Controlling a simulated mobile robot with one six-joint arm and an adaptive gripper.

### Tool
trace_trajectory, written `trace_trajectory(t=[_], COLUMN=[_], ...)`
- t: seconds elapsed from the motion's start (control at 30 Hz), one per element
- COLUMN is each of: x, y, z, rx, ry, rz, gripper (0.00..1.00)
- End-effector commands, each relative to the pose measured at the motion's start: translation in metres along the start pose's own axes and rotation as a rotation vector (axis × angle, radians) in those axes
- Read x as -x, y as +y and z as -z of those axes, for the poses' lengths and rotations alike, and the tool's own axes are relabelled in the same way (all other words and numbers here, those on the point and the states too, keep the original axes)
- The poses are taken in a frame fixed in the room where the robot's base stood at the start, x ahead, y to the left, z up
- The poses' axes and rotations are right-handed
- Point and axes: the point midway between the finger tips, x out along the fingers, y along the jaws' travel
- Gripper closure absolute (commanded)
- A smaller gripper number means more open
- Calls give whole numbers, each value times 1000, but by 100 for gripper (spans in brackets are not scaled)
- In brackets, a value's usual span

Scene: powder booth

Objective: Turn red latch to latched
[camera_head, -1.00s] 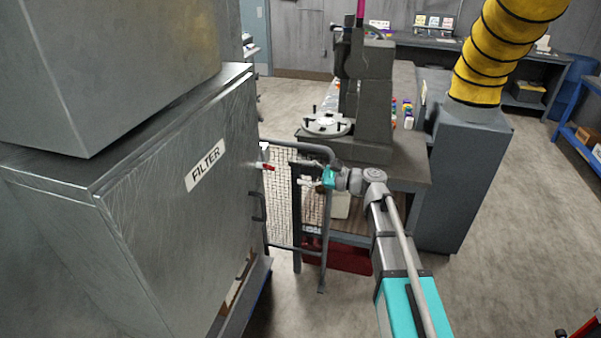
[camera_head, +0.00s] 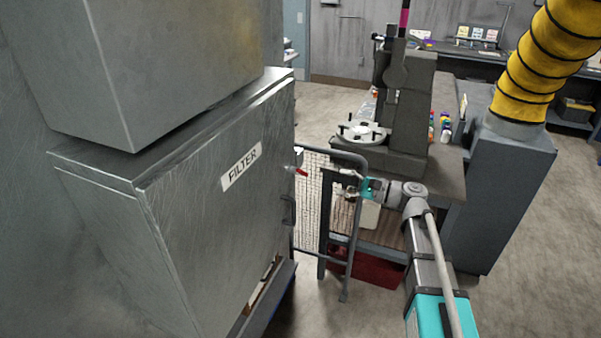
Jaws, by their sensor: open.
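The red latch (camera_head: 301,171) is a small red handle at the far side edge of the grey FILTER cabinet (camera_head: 215,215), near the middle of the view. It sticks out to the right from its mount and slopes slightly down. My gripper (camera_head: 339,183) is open and empty, a short way right of the latch and pointing left toward it. A gap shows between the fingers and the latch, so they do not appear to touch. The latch is too small to tell its exact setting.
A black door handle (camera_head: 289,211) sits on the cabinet below the latch. A mesh guard with a grey tube frame (camera_head: 352,255) stands behind and below my gripper. A workbench (camera_head: 447,178) with a dark machine (camera_head: 409,105) stands beyond it. Open floor lies at the right.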

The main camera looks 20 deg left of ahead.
Motion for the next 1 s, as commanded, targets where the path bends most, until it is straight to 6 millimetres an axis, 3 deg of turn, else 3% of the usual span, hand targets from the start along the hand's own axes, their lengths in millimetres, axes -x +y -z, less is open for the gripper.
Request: trace_trajectory(t=[0.8,1.0], x=[-105,-123], y=[0,0], z=[0,0], rx=[0,0], ry=[-1,-1], rz=[-1,-1], gripper=[37,37])
